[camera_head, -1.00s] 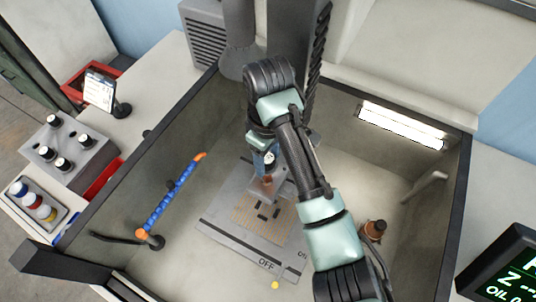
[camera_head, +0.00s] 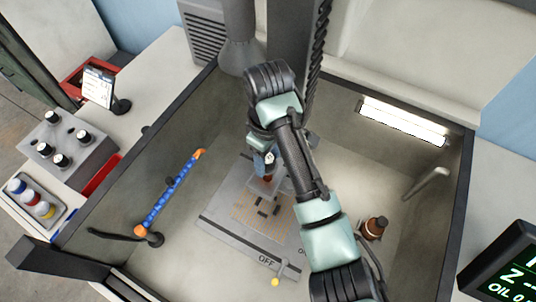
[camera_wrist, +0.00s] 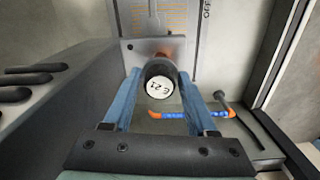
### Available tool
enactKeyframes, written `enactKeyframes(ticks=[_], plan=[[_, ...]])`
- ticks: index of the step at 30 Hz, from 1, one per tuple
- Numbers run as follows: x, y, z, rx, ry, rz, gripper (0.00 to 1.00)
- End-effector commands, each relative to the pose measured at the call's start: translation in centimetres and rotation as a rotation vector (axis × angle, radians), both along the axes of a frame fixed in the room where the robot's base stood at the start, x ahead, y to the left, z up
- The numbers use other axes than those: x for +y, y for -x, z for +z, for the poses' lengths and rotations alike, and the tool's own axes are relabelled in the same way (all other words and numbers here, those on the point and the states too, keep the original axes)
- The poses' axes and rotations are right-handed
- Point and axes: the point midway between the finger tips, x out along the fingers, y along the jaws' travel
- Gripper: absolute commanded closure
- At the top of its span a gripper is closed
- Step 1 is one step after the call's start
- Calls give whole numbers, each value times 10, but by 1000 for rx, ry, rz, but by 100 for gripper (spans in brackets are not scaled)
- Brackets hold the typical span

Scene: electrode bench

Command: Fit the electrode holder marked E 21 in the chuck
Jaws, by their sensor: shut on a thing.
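My gripper (camera_wrist: 160,100) is shut on the E 21 electrode holder (camera_wrist: 158,78), a dark round body with a white end face marked "E 21". Its marked face points toward the wrist camera, and the blue fingers are on either side. A copper-coloured part shows just beyond the holder. In the head view, my gripper (camera_head: 266,163) is over the slotted plate in the tank, beneath the machine column (camera_head: 285,40). My arm covers much of this area. I cannot make out the chuck or tell whether the holder touches it.
The plate (camera_head: 225,215) carries an "OFF" mark and a yellow-tipped lever (camera_head: 276,281). A blue jointed hose (camera_head: 170,190) stands left, and a brown dark-topped object (camera_head: 374,228) right. Dark-rimmed tank walls surround them. A lamp (camera_head: 402,123) is on the back wall.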

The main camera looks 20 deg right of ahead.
Motion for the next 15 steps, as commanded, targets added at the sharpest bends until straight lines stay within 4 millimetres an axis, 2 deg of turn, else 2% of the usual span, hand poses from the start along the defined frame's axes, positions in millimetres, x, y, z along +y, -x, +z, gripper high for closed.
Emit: enactKeyframes(ticks=[15], plan=[[0, 0, -9, -1, -1, 0, 100]])
